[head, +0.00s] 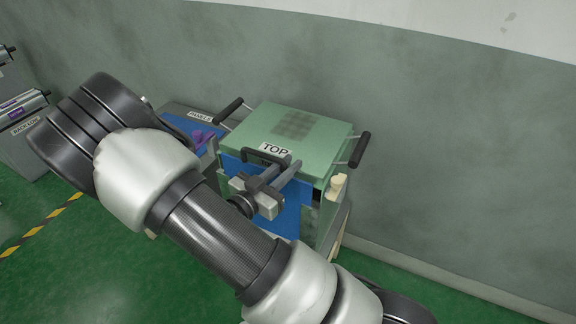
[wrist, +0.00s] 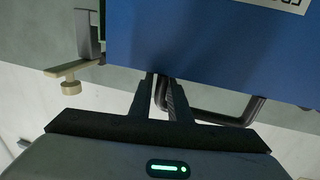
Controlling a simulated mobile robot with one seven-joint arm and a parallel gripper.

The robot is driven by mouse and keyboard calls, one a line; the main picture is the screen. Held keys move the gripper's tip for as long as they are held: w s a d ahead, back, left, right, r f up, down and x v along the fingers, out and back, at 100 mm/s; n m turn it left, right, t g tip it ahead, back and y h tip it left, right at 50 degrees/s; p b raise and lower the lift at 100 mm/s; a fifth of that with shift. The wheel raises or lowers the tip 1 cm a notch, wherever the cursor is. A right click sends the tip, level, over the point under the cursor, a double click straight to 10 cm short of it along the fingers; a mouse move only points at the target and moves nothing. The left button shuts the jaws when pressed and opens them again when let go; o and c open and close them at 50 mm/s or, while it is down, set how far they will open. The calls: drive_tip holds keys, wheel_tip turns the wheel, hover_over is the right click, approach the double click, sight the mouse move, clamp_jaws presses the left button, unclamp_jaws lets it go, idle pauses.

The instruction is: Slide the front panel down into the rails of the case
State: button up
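The case (head: 312,116) is pale green, with a TOP label on its upper face. The blue front panel (head: 292,219) stands at the case's front, partly hidden by my arm and gripper. The panel (wrist: 200,40) fills the upper part of the wrist view, its label cut off at the edge. A dark looped handle (head: 262,156) is at the panel's upper edge; the handle (wrist: 230,119) also shows in the wrist view. My gripper (head: 283,164) reaches to this handle, its fingers (wrist: 160,82) closed around one end of it. I cannot tell how far the panel sits in the rails.
Black carrying grips (head: 228,111) stick out at the case's sides. At left, a stand labelled PANELS (head: 200,116) holds blue and purple parts. A pale fitting (head: 337,186) stands at the case's right. A brass knob (wrist: 70,87) shows beside the panel. A wall stands behind.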

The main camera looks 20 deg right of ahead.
drive_tip(key=shift+o, duration=0.4)
drive_tip(key=shift+f, duration=0.15)
drive_tip(key=o, duration=0.5)
drive_tip(key=shift+s+a, duration=0.1)
drive_tip(key=shift+a, duration=0.05)
drive_tip(key=p+v, duration=0.1)
drive_tip(key=v, duration=1.6)
drive_tip(key=shift+s+p, duration=0.1)
drive_tip(key=shift+p, duration=0.2)
